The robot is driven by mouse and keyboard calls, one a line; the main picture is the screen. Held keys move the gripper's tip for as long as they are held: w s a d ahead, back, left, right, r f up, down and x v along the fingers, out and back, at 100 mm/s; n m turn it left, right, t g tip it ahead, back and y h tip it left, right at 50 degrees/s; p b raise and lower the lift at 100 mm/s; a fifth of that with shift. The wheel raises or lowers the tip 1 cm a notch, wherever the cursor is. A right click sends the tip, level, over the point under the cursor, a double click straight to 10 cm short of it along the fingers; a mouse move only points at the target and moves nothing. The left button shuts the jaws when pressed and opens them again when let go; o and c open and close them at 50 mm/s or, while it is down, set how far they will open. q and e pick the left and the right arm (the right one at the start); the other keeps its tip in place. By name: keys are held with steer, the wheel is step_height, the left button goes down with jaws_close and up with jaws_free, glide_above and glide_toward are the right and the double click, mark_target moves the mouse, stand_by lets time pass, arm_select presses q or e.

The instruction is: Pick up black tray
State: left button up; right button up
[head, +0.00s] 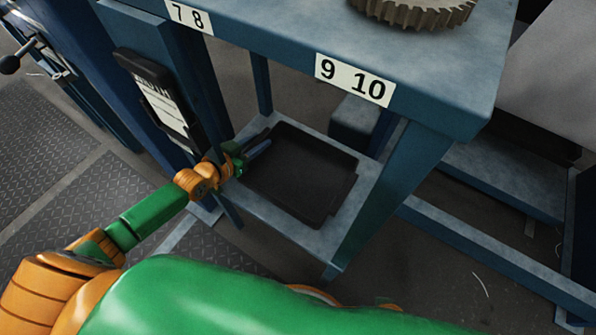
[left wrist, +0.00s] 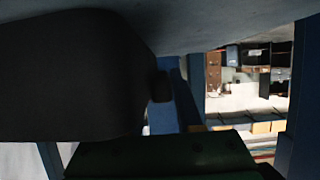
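The black tray (head: 300,178) lies flat on the low shelf of a blue metal table in the head view. My left gripper (head: 262,142) reaches in from the left at the tray's far left corner. Its two fingers look apart, with a gap between them, at the tray's left rim. I cannot tell whether they touch the tray. In the left wrist view a large dark shape, seemingly the tray (left wrist: 75,75), fills the left side at close range. My right gripper is not in view.
The blue tabletop (head: 330,28), labelled 7 8 and 9 10, overhangs the shelf (head: 270,222). A table leg (head: 385,195) stands right of the tray. A black holder with a paper sheet (head: 160,100) hangs at the left. A gear (head: 415,10) lies on top.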

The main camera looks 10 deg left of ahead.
arm_select(q)
jaws_close()
stand_by(1.1)
